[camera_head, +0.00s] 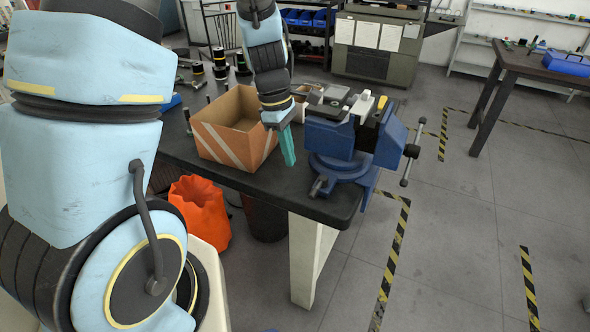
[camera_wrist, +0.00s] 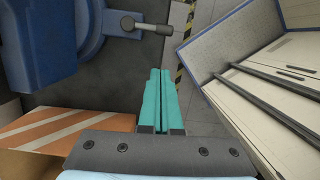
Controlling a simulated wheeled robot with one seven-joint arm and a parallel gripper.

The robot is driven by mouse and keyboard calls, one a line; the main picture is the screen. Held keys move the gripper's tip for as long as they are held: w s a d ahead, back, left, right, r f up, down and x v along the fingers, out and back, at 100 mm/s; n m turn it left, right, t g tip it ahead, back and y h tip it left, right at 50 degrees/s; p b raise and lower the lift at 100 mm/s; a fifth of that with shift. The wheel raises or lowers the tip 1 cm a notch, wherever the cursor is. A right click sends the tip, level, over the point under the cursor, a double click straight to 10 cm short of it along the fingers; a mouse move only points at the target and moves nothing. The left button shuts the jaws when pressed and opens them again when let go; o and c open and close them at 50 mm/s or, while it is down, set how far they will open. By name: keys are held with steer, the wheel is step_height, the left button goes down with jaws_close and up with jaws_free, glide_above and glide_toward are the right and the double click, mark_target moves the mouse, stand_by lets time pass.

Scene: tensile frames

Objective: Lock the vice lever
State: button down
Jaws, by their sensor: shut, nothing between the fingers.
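The blue vice (camera_head: 338,140) is fixed at the right end of the dark workbench. A short grey lever (camera_head: 319,186) sticks out low at the vice's front, near the bench edge. In the wrist view the lever (camera_wrist: 150,28) lies at the top, beside the blue vice base (camera_wrist: 85,30). My gripper (camera_head: 289,163) points down to the left of the vice, in front of the cardboard box. Its teal fingers are shut and empty; they also show in the wrist view (camera_wrist: 159,74). They are apart from the lever.
An open cardboard box (camera_head: 215,143) with pale stripes stands just left of my gripper; its striped side shows in the wrist view (camera_wrist: 70,128). The vice's long screw handle (camera_head: 412,150) juts out at the right. An orange bin (camera_head: 200,212) stands below the workbench (camera_head: 330,207).

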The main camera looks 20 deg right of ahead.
steer(key=r, duration=0.5)
steer(key=shift+w+a, duration=0.4)
steer(key=shift+a, duration=0.1)
steer(key=s+a+r+m+t, duration=0.1)
steer(key=a+m, duration=0.4)
steer(key=a, duration=0.5)
steer(key=s+a+r+m+t+y, duration=0.1)
steer(key=a+m+t, duration=0.1)
steer(key=a+m, duration=0.4)
steer(key=a, duration=0.5)
steer(key=shift+r, duration=0.3)
steer(key=c, duration=1.5)
jaws_free()
